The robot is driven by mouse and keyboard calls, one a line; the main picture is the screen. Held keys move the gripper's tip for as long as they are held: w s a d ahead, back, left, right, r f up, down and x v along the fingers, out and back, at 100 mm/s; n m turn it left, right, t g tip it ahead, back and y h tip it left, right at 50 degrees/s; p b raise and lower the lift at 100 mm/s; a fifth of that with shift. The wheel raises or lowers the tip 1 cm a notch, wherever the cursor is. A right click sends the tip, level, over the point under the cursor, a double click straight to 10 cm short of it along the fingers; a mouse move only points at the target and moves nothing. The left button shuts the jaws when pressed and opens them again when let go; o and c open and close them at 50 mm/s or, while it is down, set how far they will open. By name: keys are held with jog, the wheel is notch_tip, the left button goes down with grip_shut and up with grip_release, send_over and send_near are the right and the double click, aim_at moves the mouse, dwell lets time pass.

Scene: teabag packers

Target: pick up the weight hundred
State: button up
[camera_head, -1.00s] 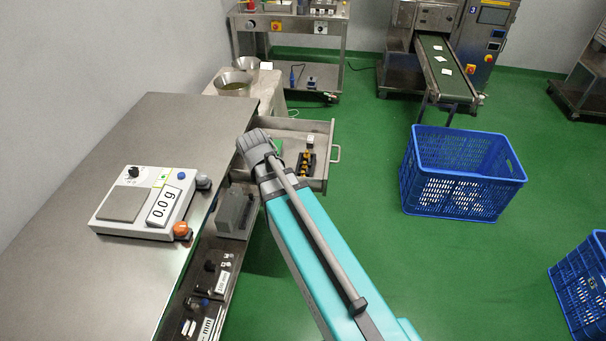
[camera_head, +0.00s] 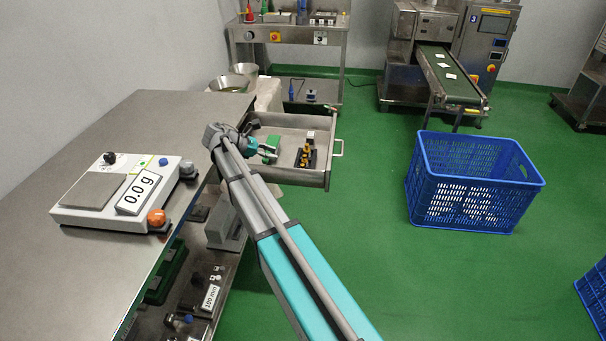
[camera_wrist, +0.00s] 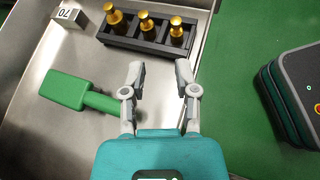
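Three brass weights (camera_wrist: 145,25) stand upright in a black holder (camera_wrist: 148,42) inside the open drawer. The left one looks largest. I cannot read any marking to tell which is the hundred. In the head view the weights (camera_head: 307,155) are in the right part of the drawer (camera_head: 328,176). My gripper (camera_wrist: 160,72) is open and empty, its fingers pointing toward the holder, below it in the wrist view and apart from it. In the head view my gripper (camera_head: 268,151) is over the drawer, left of the weights.
A green-handled tool (camera_wrist: 68,90) lies in the drawer left of my gripper. A small block marked 70 (camera_wrist: 70,16) is left of the holder. A scale (camera_head: 90,190) reading 0.0 g stands on the steel table (camera_head: 150,118). A blue crate (camera_head: 470,190) is on the floor.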

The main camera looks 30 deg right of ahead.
jog(key=w, duration=0.1)
jog(key=b, duration=0.1)
jog(key=w+n+h, duration=0.1)
jog(key=shift+w+f, duration=0.25)
jog(key=shift+w, duration=0.1)
jog(key=b, duration=0.3)
send_near(304, 160)
jog(key=d, duration=0.4)
jog(key=shift+w+f, duration=0.15)
jog(key=shift+f, duration=0.25)
jog(key=shift+d+f+b, duration=0.15)
jog(key=shift+d+b, duration=0.15)
jog(key=shift+d, duration=0.25)
